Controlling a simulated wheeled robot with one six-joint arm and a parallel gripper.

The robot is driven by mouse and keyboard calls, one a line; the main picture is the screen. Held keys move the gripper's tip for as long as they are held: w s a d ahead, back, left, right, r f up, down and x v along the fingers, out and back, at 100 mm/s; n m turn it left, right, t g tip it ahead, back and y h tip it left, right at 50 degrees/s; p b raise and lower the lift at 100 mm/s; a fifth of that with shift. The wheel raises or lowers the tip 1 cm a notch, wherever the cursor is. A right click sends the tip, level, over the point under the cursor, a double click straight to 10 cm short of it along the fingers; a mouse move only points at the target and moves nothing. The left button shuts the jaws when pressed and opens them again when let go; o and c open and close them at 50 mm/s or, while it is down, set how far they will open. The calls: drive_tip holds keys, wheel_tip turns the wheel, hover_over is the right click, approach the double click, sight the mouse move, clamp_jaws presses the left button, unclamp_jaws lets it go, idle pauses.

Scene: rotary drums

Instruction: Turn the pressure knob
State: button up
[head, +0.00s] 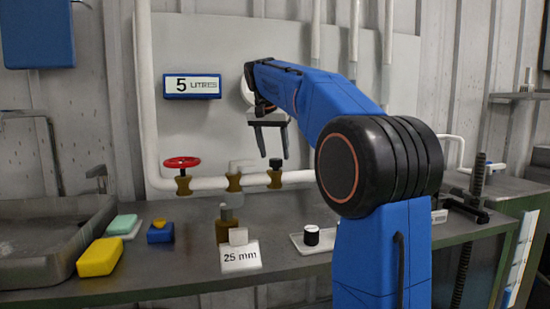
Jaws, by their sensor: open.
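My gripper (274,155) hangs in front of the wall panel with its two dark fingers pointing down, apart and with nothing held between them. A small black knob (275,163) on a brass fitting sits on the white horizontal pipe, at the fingertips in the picture. I cannot tell whether the fingers are around it or in front of it. A round white dial-like thing (245,92) on the wall is mostly hidden behind my arm. A red handwheel (182,162) is on the same pipe to the left. No label marks which one is the pressure knob.
A "5 LITRES" sign (192,86) is on the wall. The bench (190,275) holds a "25 mm" card (240,256), a yellow sponge (99,257), a blue block (159,234) and a black cylinder (311,235). A grey basin (40,245) is at left.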

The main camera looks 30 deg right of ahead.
drive_tip(key=shift+x, duration=1.25)
drive_tip(key=c, duration=1)
drive_tip(key=shift+c, duration=0.2)
drive_tip(key=shift+s+d+n+t+y, duration=0.1)
drive_tip(key=shift+n+t+y, duration=0.2)
drive_tip(key=shift+n, duration=0.8)
drive_tip(key=shift+n+t+y, duration=0.2)
drive_tip(key=shift+n+y, duration=0.2)
drive_tip(key=shift+n, duration=0.7)
drive_tip(key=o, duration=1)
